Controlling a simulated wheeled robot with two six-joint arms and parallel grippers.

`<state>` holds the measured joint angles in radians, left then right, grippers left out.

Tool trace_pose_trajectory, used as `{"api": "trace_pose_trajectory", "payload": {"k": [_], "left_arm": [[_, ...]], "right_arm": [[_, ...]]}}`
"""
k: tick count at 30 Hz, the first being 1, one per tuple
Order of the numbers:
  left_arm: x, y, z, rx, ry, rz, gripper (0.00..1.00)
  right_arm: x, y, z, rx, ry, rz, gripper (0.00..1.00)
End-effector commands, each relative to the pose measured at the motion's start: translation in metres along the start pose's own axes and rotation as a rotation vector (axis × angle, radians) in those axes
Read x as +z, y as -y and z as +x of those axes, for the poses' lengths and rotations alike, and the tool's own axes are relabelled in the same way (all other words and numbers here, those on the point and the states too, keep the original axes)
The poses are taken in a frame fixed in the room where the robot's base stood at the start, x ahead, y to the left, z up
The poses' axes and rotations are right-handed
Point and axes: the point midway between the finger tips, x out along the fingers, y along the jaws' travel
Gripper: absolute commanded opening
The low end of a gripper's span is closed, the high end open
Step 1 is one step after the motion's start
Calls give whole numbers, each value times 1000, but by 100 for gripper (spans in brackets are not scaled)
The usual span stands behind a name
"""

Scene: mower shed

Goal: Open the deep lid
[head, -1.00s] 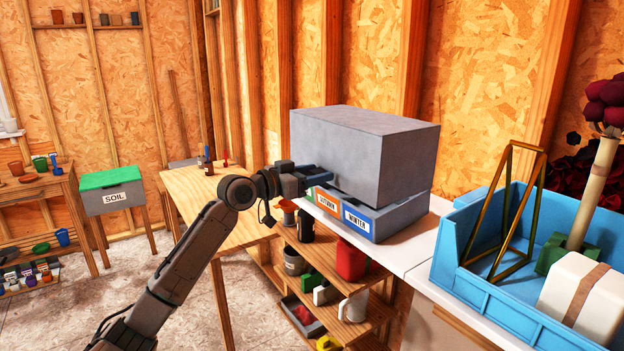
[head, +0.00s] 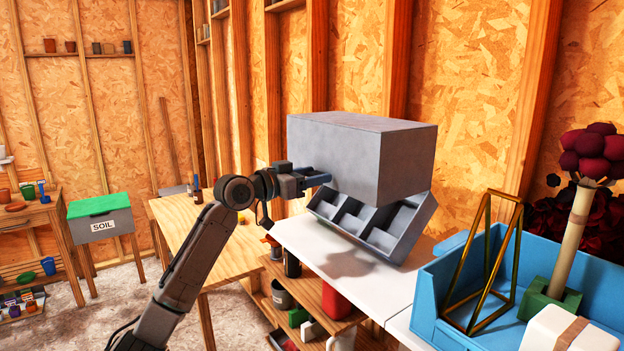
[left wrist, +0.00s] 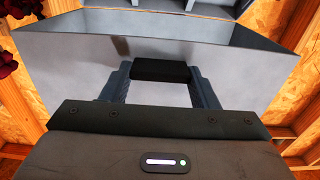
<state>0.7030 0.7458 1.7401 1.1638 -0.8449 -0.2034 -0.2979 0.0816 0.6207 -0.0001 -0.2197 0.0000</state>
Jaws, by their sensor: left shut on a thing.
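The deep lid (head: 345,160) is a large grey block-like cover in the head view, held up over the white worktop. Below it the grey box (head: 408,238) shows several open compartments; it looks tilted, and the lid hides its upper back part. Whether the two still touch at the back I cannot tell. My left gripper (head: 322,179) is at the lid's left front face. In the left wrist view my left gripper (left wrist: 160,82) is shut on the lid's black handle (left wrist: 160,70), with the lid's grey face (left wrist: 60,62) behind it. My right gripper is out of view.
A blue tray (head: 425,310) with a brass frame (head: 487,260) and a flower stem in a green base (head: 550,304) stands close at the right. The white worktop (head: 310,240) is clear before the box. A wooden table (head: 190,215) stands at the left.

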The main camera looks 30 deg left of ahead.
Motion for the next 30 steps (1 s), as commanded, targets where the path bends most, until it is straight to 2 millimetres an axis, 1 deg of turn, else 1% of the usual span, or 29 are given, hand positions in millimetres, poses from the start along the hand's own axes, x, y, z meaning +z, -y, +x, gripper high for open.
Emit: {"api": "trace_pose_trajectory", "payload": {"k": [1, 8, 9, 11, 12, 20, 23, 26, 30], "left_arm": [[-3, -1, 0, 1, -6, 1, 13], [-3, -1, 0, 1, -7, 1, 13], [-2, -1, 0, 1, -7, 1, 62], [-2, 0, 0, 1, -6, 1, 74], [-2, 0, 0, 1, -5, 1, 76], [0, 0, -1, 0, -2, 1, 76], [1, 0, -5, -1, -2, 3, 76], [2, 1, -14, -2, -2, 3, 76], [5, 1, -34, -3, 1, 7, 76]], "right_arm": [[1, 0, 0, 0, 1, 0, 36], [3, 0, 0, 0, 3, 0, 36], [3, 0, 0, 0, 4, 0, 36], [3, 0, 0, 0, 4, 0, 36], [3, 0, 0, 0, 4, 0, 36], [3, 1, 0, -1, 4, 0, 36], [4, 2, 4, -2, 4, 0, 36], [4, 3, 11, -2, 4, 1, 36], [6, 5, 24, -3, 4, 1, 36]]}}
